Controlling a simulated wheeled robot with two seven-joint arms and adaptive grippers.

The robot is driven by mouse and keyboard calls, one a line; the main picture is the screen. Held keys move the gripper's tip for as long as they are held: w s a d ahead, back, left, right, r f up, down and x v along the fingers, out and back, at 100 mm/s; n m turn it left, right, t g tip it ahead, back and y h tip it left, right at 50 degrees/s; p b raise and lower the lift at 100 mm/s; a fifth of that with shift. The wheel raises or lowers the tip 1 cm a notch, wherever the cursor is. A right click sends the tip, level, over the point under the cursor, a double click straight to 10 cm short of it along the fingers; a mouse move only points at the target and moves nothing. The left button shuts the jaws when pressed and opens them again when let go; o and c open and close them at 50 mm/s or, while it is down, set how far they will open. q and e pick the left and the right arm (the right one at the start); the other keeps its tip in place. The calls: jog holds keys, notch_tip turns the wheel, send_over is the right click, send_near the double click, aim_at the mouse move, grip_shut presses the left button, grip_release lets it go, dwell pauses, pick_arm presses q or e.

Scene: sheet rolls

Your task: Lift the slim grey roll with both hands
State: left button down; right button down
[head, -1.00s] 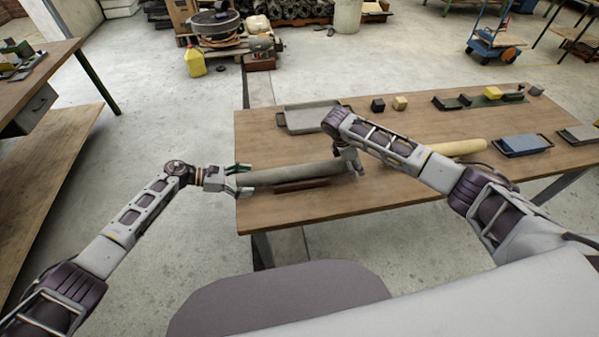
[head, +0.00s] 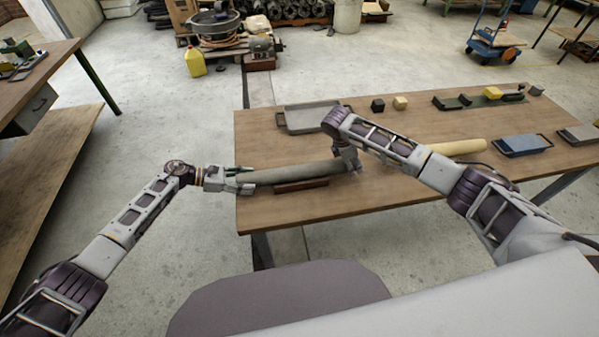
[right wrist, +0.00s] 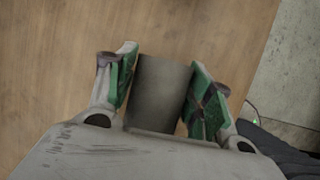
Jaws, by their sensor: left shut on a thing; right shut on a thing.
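The slim grey roll (head: 292,174) lies lengthwise from left to right near the left front of the table, just above a dark reddish-brown cradle (head: 300,186). My left gripper (head: 241,180) is shut on its left end at the table's left edge. My right gripper (head: 350,163) is at its right end. In the right wrist view the green-padded fingers of my right gripper (right wrist: 166,92) are on both sides of the grey roll (right wrist: 160,88), shut on it. Whether the roll touches the cradle is hard to tell.
A cream roll (head: 457,148) lies to the right, behind my right forearm. A grey tray (head: 313,119), small blocks (head: 400,103) and a blue item in a dark tray (head: 522,144) stand further back and right on the wooden table (head: 330,212). The front middle is clear.

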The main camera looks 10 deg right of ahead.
pick_arm(q)
jog(key=shift+w+r, duration=0.1)
jog(key=shift+r, duration=0.15)
pick_arm(e)
jog(key=shift+w+r, duration=0.1)
jog(key=shift+r, duration=0.1)
